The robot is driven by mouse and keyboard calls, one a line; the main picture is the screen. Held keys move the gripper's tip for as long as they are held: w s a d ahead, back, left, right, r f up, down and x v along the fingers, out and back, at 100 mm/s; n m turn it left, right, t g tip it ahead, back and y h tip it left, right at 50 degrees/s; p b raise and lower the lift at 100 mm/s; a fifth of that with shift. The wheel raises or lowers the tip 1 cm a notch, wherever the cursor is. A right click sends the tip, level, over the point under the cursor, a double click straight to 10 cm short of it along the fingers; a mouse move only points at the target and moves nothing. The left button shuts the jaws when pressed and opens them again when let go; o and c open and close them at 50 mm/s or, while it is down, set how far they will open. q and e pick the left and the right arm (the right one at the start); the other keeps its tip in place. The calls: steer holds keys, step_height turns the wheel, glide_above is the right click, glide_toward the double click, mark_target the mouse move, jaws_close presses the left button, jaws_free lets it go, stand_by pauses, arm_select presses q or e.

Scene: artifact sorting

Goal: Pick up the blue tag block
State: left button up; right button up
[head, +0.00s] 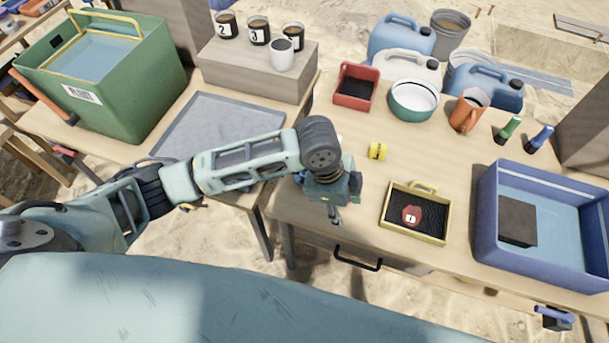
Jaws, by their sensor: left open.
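I cannot make out a block with a blue tag. A small yellow block (377,150) lies on the wooden table, right of my left gripper. A red block with a white tag (411,215) lies in a yellow-rimmed tray (387,209) with a dark lining. My left gripper (335,216) is open and empty, pointing down near the table's front left edge, left of that tray. My left wrist hides part of the table, and a small white item (339,139) shows just behind it. My right gripper is not in view.
A blue bin (487,214) holding a dark block (517,221) stands right. Behind are a red bin (356,88), a teal bowl (412,113), an orange mug (467,112) and jugs (400,38). A small blue-and-dark item (555,318) at bottom right is unclear.

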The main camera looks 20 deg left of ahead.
mark_target(304, 172)
arm_select(q)
steer(key=w+a+r+y, duration=0.1)
steer(key=w+a, duration=0.2)
steer(key=a, duration=0.1)
steer(key=w+a+r+y, duration=0.1)
steer(key=w+a, duration=0.2)
steer(key=a, duration=0.1)
steer(key=w+a+m+y, duration=0.1)
steer(key=w+a, duration=0.1)
steer(key=a, duration=0.2)
steer(key=shift+w+r+g, duration=0.3)
steer(key=shift+w+r, duration=0.1)
steer(key=f, duration=0.7)
steer(key=shift+w+d+f+p, duration=0.1)
steer(key=shift+w+f+p, duration=0.1)
steer(key=shift+f+p, duration=0.15)
steer(key=shift+c, duration=0.3)
steer(key=shift+r, duration=0.1)
steer(key=c, duration=1)
